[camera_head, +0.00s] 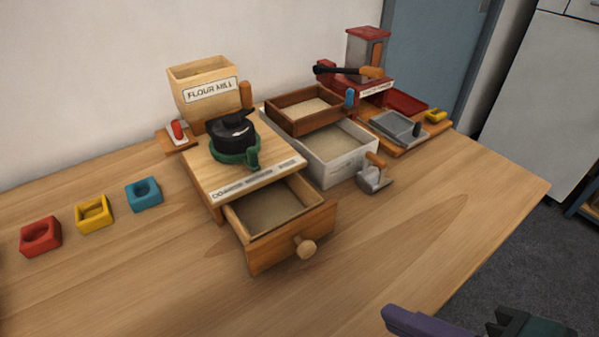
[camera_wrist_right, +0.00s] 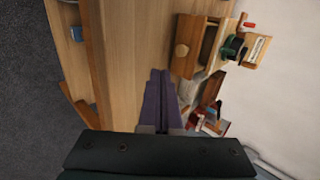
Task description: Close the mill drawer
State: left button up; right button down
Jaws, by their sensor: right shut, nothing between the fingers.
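The flour mill (camera_head: 205,100) stands on the wooden table, and its wooden drawer (camera_head: 290,235) is pulled out toward the front. The drawer holds pale flour and has a round knob (camera_head: 305,248) on its front. In the right wrist view the drawer's knob (camera_wrist_right: 181,50) shows above and right of the fingertips. My right gripper (camera_head: 390,314) is at the lower right of the head view, over the table's front edge, apart from the drawer. Its purple fingers are shut and empty; they also show in the right wrist view (camera_wrist_right: 160,75). My left gripper is not in view.
A white box (camera_head: 335,166) and a wooden tray (camera_head: 285,118) of flour sit right of the mill, with a metal scoop (camera_head: 374,180) beside them. A red machine (camera_head: 366,55) stands behind. Red, yellow (camera_head: 94,215) and blue blocks lie left. The table in front of the drawer is clear.

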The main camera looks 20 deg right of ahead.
jog(key=b+x, duration=0.1)
jog(key=x, duration=0.4)
jog(key=b+x, duration=0.1)
jog(key=x, duration=0.3)
jog(key=shift+w, duration=0.5)
jog(key=w, duration=0.1)
jog(key=w+a, duration=0.1)
jog(key=w, duration=0.1)
jog(key=shift+w+a, duration=0.1)
jog(key=shift+a, duration=0.05)
jog(key=shift+w+a, duration=0.15)
jog(key=shift+w, duration=0.3)
